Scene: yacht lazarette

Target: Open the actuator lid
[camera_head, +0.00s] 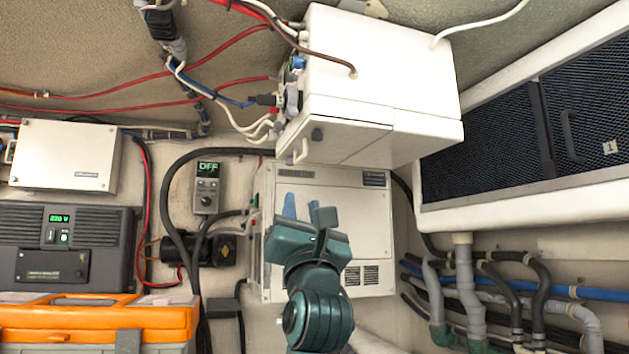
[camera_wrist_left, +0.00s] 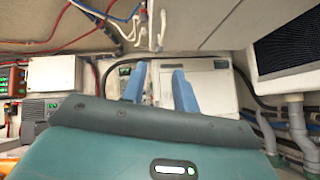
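A white box (camera_head: 385,75) is mounted overhead at the top middle of the head view. Its lower front panel (camera_head: 345,150) appears closed and carries a small white handle (camera_head: 300,152) and a dark latch at its left end. No readable label shows whether this panel is the actuator lid. The handle also shows in the wrist view (camera_wrist_left: 161,30). My left gripper (camera_head: 307,210) is below the panel, in front of a lower white cabinet (camera_head: 355,220). Its blue fingers (camera_wrist_left: 159,84) are apart with nothing between them. My right gripper is not in view.
Cables hang left of the overhead box. A small display unit (camera_head: 207,187) hangs on the wall. A white box (camera_head: 65,155), a dark charger-like unit (camera_head: 60,240) and an orange toolbox (camera_head: 95,318) stand left. Mesh-front cabinet (camera_head: 550,120) and pipes (camera_head: 465,285) limit the right.

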